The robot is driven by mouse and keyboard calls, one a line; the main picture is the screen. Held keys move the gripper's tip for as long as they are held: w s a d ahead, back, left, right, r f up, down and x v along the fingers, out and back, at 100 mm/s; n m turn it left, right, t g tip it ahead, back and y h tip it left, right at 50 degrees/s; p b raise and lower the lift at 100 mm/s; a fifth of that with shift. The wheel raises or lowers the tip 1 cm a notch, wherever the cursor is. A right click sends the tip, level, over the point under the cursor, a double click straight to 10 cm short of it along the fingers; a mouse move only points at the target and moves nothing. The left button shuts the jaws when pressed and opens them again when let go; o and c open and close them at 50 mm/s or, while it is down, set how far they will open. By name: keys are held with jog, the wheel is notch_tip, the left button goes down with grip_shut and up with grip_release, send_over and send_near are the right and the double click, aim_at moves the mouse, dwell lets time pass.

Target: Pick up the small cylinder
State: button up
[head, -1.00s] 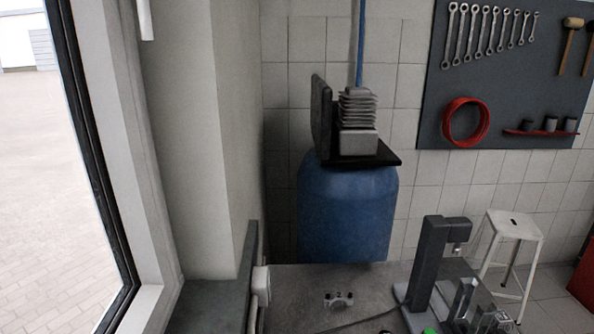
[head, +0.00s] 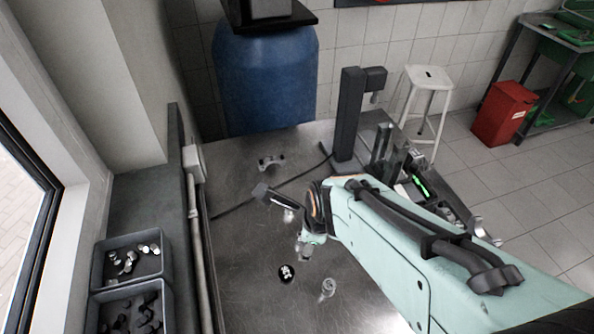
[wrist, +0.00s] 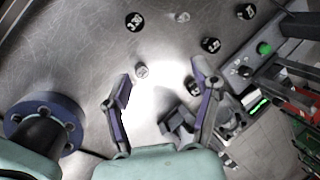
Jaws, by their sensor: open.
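In the wrist view, a small pale metal cylinder (wrist: 142,70) stands on the steel bench, ahead of the gap between my fingertips and nearer the left finger. My gripper (wrist: 160,83) is open, its two fingers spread wide with nothing between them. A second pale cylinder (wrist: 182,17) shows farther off. In the head view, small silvery cylinders (head: 328,288) lie or stand on the bench (head: 240,260) below my arm. I cannot tell which one matches the nearer wrist-view cylinder. My fingertips are not clear in the head view.
Black numbered discs (wrist: 133,21) lie on the bench, one also in the head view (head: 287,272). Bins of small parts (head: 133,258) stand at left. A dark upright stand (head: 348,115) and a fixture with green lights (head: 418,185) stand behind my arm. A flanged part (wrist: 45,120) is left of my gripper.

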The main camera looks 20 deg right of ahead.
aim_at(329, 284)
jog(key=s+d+f+m+g, duration=0.1)
jog(key=f, duration=0.3)
jog(key=s+d+f+m+g, duration=0.1)
jog(key=d+f+m, duration=0.1)
jog(key=f, duration=0.3)
jog(key=s+d+f+m+g, duration=0.1)
jog(key=f+g, duration=0.1)
jog(key=f, duration=0.3)
jog(key=shift+d, duration=0.35)
notch_tip(329, 284, down, 5)
jog(key=shift+r, duration=0.2)
jog(key=shift+w+f, duration=0.1)
jog(key=shift+f, duration=0.55)
grip_shut()
